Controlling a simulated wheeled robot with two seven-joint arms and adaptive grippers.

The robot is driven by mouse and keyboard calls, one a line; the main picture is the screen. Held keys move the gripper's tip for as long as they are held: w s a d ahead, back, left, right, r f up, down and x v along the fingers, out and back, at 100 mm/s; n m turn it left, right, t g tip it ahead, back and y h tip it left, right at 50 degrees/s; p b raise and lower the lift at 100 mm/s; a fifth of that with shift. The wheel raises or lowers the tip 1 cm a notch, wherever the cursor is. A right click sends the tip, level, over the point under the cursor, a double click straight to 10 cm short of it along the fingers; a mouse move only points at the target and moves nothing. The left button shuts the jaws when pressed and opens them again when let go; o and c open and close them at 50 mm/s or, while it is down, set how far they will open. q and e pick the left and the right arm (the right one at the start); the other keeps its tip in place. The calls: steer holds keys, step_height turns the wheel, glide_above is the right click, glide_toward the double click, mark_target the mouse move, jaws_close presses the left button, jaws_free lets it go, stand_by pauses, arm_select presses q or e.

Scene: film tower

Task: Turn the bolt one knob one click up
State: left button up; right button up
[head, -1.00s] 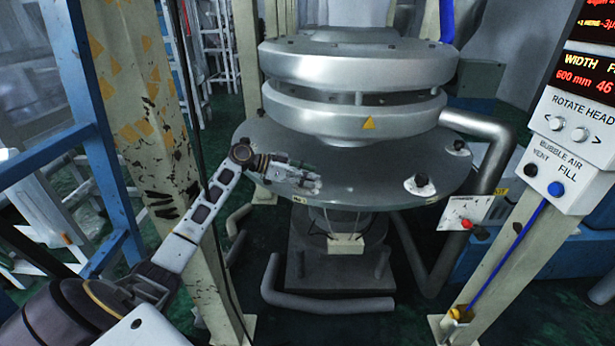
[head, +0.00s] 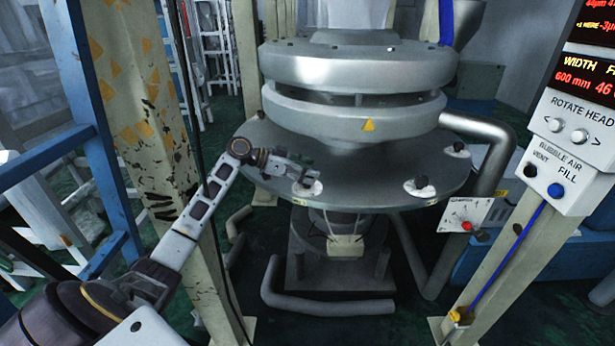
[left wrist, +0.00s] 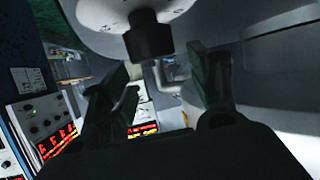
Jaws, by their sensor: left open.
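A dark knob (head: 307,179) stands on a pale round disc (head: 303,189) near the front left edge of the grey round flange (head: 370,180). A small label below it is too small to read surely. My left gripper (head: 305,168) is just above and behind this knob in the head view, with its fingers apart. In the left wrist view, the black knob (left wrist: 148,38) and its pale disc lie beyond the open fingers (left wrist: 160,85), slightly left of the middle between them. I see no contact. My right gripper is not in view.
A worn post (head: 150,120) rises beside my left arm. A silver pipe (head: 490,150) bends down at the right. A control panel (head: 575,125) with buttons is mounted at far right.

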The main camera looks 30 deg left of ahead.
arm_select(q)
step_height(320, 180, up, 7)
steer(key=shift+r, duration=0.2)
stand_by(0.9)
